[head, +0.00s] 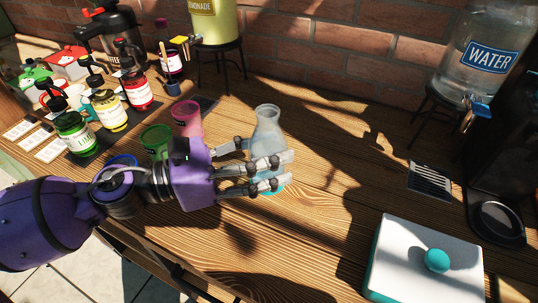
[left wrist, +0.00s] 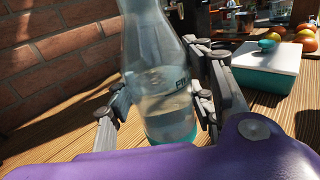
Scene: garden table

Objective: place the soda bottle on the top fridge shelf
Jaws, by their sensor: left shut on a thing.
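A clear bottle with a teal base (head: 267,121), which I take to be the soda bottle, stands about upright at the middle of the wooden table. It also shows close up in the left wrist view (left wrist: 155,70), partly filled with clear liquid. My purple left gripper (head: 283,170) is shut on the bottle's lower body, with fingers on both sides of it. Whether its base touches the table is hard to tell. My right gripper is not in view. No fridge or shelf can be made out.
A pink cup (head: 187,119) and a green cup (head: 156,140) stand just left of the bottle. Pump bottles (head: 107,108) crowd the far left. A lemonade dispenser (head: 213,25) and a water dispenser (head: 480,60) stand behind. A white and teal box (head: 408,262) sits at front right.

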